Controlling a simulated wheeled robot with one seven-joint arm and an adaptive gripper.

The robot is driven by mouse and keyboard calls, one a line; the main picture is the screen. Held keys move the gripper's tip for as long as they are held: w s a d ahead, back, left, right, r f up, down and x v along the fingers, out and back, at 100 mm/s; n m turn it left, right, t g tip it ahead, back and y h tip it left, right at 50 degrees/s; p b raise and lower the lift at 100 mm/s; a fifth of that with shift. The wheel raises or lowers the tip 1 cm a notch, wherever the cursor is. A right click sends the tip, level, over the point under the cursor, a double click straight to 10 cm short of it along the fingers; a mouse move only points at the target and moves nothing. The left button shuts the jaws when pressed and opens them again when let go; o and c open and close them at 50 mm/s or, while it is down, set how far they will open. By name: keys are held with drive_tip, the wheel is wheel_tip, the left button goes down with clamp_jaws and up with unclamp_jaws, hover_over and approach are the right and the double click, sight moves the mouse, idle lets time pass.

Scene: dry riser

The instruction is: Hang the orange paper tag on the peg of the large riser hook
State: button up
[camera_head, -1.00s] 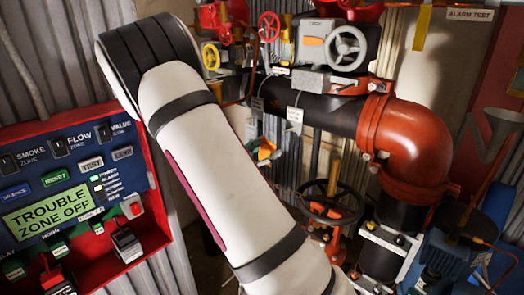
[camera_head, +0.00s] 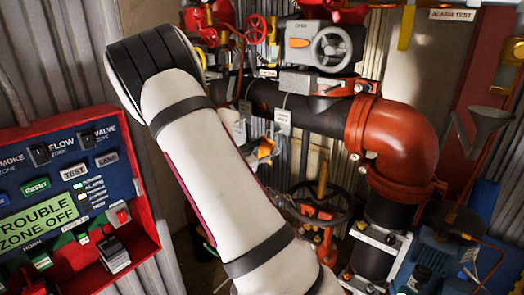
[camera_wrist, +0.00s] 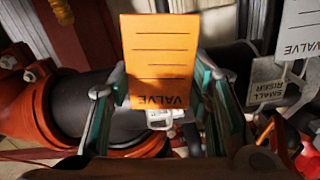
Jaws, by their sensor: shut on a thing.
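My gripper (camera_wrist: 165,88) is shut on the orange paper tag (camera_wrist: 160,50), which is marked VALVE and has ruled lines. The lettering appears upside down in the wrist view. In the head view, my gripper (camera_head: 262,154) and the orange tag (camera_head: 266,146) show small beside my forearm, below the black pipe. A small pale hook-like piece with a label (camera_wrist: 160,116) shows just under the tag's lettered edge, in front of the dark pipe. I cannot read its label or tell whether the tag touches it. The large riser hook's peg is not clearly visible.
In the wrist view, a SMALL RISER plate (camera_wrist: 266,82) and a grey VALVE tag (camera_wrist: 300,32) are at right. In the head view, a black pipe (camera_head: 320,116) runs to an orange-red elbow (camera_head: 400,140). A handwheel (camera_head: 318,205) stands below; the alarm panel (camera_head: 70,190) is left.

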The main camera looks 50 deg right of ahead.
drive_tip(key=shift+d, duration=0.95)
drive_tip(key=shift+w+d+f+b, duration=0.15)
drive_tip(key=shift+d+f+b, duration=0.3)
drive_tip(key=shift+d+f, duration=0.1)
drive_tip(key=o, duration=0.8)
drive_tip(key=a, duration=0.8)
drive_tip(key=s+a, duration=0.1)
drive_tip(key=a, duration=0.3)
